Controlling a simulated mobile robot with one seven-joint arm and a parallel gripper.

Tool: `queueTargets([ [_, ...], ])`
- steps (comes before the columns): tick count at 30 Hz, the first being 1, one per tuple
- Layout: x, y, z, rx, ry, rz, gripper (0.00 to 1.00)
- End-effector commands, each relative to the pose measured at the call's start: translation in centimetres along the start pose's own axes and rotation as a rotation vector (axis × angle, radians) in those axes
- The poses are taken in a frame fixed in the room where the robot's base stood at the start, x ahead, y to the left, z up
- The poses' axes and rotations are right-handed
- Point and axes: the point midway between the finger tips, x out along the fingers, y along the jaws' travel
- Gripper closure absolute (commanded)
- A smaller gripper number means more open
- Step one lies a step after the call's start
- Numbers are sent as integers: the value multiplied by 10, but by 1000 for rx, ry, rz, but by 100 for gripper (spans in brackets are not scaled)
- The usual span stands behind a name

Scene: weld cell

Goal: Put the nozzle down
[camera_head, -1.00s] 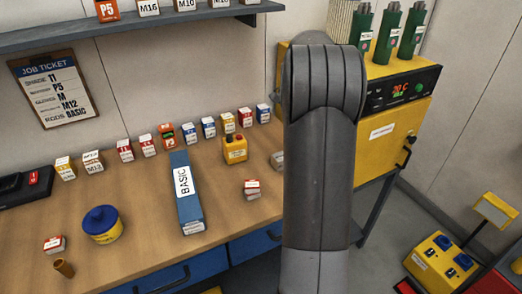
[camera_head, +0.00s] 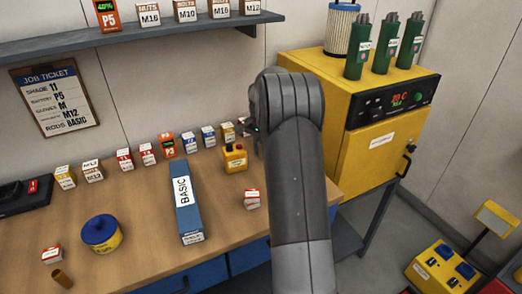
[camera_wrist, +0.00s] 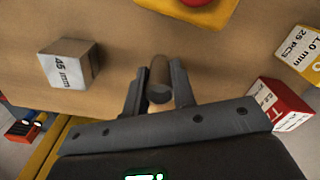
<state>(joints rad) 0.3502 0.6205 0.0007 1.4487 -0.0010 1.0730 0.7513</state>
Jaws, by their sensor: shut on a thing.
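The nozzle (camera_wrist: 159,80) is a short grey-brown cylinder between the two dark fingers of my gripper (camera_wrist: 159,88) in the wrist view. My gripper is shut on it, over the wooden bench top (camera_wrist: 115,22). I cannot tell whether the nozzle touches the wood. Another small brown cylinder (camera_head: 62,278) stands at the bench's front left.
A grey-white box marked 45 mm (camera_wrist: 70,63) sits left of my gripper; a red-white box (camera_wrist: 280,105) is at right. A yellow oven (camera_head: 370,120) is at right. Bare wood shows around the nozzle.

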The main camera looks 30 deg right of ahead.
Motion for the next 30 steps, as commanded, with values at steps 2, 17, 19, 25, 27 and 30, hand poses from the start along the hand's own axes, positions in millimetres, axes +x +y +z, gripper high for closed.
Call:
queueTargets([
  [2,10,0,0,1,-1,1,100],
  [17,13,0,0,0,0,0,66],
  [19,13,0,0,0,0,0,60],
  [25,13,0,0,0,0,-1,55],
  [27,13,0,0,0,0,-1,55],
  [30,9,0,0,0,1,-1,55],
])
